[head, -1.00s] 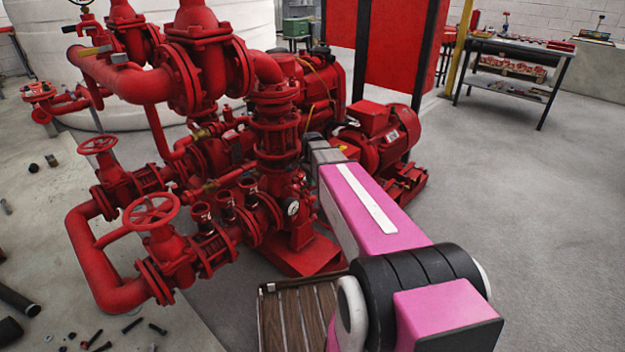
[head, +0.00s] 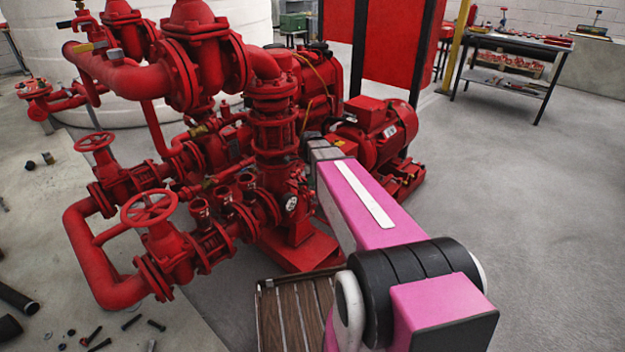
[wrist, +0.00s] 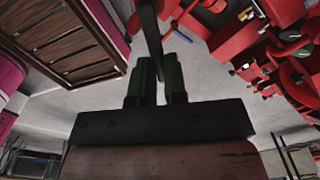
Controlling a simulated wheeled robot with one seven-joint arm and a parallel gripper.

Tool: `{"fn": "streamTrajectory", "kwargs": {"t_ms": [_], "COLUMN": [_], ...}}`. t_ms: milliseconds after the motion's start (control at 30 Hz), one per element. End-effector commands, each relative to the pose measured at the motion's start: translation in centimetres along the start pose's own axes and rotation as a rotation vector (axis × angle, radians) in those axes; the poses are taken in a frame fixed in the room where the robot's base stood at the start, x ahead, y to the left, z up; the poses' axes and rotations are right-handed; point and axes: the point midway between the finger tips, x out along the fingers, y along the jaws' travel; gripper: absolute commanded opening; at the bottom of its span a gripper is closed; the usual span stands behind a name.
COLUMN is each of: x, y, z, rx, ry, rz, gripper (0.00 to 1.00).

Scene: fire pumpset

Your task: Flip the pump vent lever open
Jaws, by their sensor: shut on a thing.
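In the wrist view my gripper (wrist: 160,70) has two dark green fingers shut on a narrow dark grey bar (wrist: 151,32). The bar runs from between the fingertips to the top edge of the picture. It looks like the pump vent lever; its far end is out of view. In the head view the red pumpset (head: 274,125) stands left of and beyond my pink arm. My gripper is hidden there behind the arm and pump, and I cannot pick out the lever.
A slatted wooden crate or pallet (head: 297,312) lies below my arm. Red handwheel valves (head: 149,208) and pipes stand at the left. Bolts and dark pipe pieces (head: 15,298) lie on the floor at lower left. A workbench (head: 510,50) stands back right; the right floor is clear.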

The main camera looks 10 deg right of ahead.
Motion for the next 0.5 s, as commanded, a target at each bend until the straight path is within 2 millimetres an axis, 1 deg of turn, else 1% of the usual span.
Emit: {"fn": "streamTrajectory", "kwargs": {"t_ms": [33,433,467,500], "x": [-0.01,-0.01,-0.01,-0.01], "y": [0.15,0.09,0.08,0.07], "z": [0.51,0.52,0.52,0.49], "rx": [0.003,0.010,0.009,0.009], "ry": [-0.014,-0.014,-0.014,-0.014], "rz": [0.003,0.001,0.001,0.001], "gripper": [0.00,0.00,0.16,0.29]}}
